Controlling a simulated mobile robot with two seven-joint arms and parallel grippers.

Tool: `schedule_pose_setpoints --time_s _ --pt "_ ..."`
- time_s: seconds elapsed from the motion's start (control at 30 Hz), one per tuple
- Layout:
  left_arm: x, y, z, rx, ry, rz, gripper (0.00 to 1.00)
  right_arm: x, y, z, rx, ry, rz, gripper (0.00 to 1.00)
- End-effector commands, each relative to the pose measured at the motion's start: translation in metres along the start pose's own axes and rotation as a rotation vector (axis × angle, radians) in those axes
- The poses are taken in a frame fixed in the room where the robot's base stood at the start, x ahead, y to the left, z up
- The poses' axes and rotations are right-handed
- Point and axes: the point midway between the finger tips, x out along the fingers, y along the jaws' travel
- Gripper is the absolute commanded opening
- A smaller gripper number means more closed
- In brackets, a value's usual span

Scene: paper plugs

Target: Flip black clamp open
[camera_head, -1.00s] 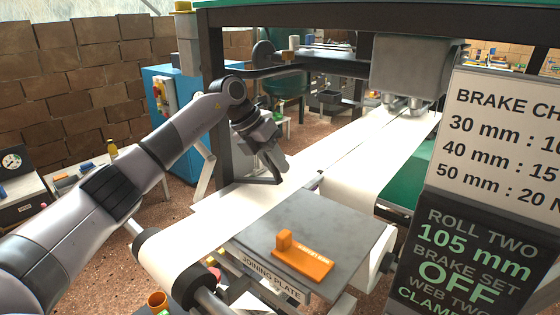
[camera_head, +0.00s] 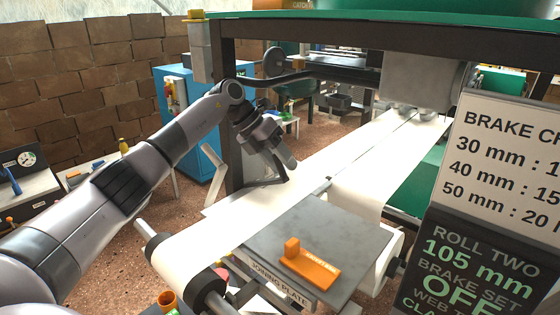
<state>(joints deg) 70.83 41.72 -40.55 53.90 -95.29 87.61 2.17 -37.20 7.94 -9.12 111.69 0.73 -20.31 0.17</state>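My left gripper (camera_head: 284,166) is in the middle of the head view, at the end of the arm that comes in from the left. It is just above the white paper web (camera_head: 235,215), close to the machine's dark upright. I cannot tell whether its fingers are open or shut, and I see nothing held in it. I cannot make out the black clamp clearly; the gripper and wrist may hide it. A dark bar lies by the gripper, but what it is stays unclear. My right gripper is not in view.
A grey joining plate (camera_head: 318,240) carries an orange block tool (camera_head: 310,264). A sign board (camera_head: 470,240) reads roll two 105 mm, brake set off, and stands at the right. A green-topped machine frame (camera_head: 320,33) spans above. A blue cabinet (camera_head: 203,120) stands behind my arm.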

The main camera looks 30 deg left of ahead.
Motion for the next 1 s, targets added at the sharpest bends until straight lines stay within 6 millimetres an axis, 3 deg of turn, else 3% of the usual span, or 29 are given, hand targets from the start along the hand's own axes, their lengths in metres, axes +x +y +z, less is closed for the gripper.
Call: schedule_pose_setpoints --time_s 0.17,0.53,1.0 --pt "-0.012 0.001 0.0 0.0 -0.002 0.001 0.43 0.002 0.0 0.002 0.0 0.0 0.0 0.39" --pt "-0.066 0.0 0.0 0.0 -0.002 0.0 0.43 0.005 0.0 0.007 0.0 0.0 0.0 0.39" --pt "-0.069 -0.004 0.0 0.001 0.002 -0.017 0.43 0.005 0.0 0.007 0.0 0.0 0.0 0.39"
